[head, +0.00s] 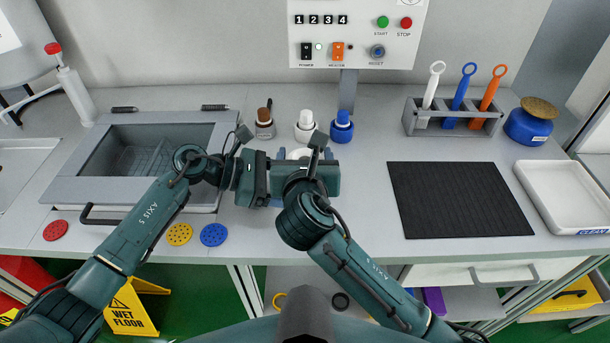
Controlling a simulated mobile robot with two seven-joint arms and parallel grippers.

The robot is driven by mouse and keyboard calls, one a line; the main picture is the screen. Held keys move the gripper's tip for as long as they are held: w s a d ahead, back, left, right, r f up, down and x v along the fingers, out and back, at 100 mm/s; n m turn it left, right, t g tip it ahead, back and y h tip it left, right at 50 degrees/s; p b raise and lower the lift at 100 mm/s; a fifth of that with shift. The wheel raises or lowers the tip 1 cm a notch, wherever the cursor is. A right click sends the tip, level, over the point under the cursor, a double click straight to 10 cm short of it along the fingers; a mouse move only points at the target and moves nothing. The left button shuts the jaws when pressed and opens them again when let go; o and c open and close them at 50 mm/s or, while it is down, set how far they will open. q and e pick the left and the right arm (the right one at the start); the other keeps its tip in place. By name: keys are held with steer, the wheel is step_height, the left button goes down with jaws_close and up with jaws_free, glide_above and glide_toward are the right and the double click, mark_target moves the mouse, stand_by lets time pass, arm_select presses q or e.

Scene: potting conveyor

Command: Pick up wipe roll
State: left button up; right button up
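A white rounded thing (298,154), possibly the wipe roll, shows at the middle of the bench, just behind my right gripper. Most of it is hidden, so I cannot tell for certain what it is. My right gripper (312,178) is over the bench in front of it, and its body covers the area below. My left gripper (256,180) is close beside it on the left, at about the same height in the picture. The fingers of both grippers are mostly hidden, and I cannot see either one holding anything. Blue parts show around the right gripper.
A sink (140,155) is at the left. Brown-, white- (305,128) and blue-topped (342,128) bottles stand behind the grippers. A black mat (458,200), brush rack (455,118), blue jar (530,122) and white tray (565,195) are at the right. Coloured discs (180,235) lie front left.

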steer(key=c, duration=0.7)
step_height(320, 180, up, 10)
steer(key=shift+r, duration=0.1)
arm_select(q)
steer(key=o, duration=0.9)
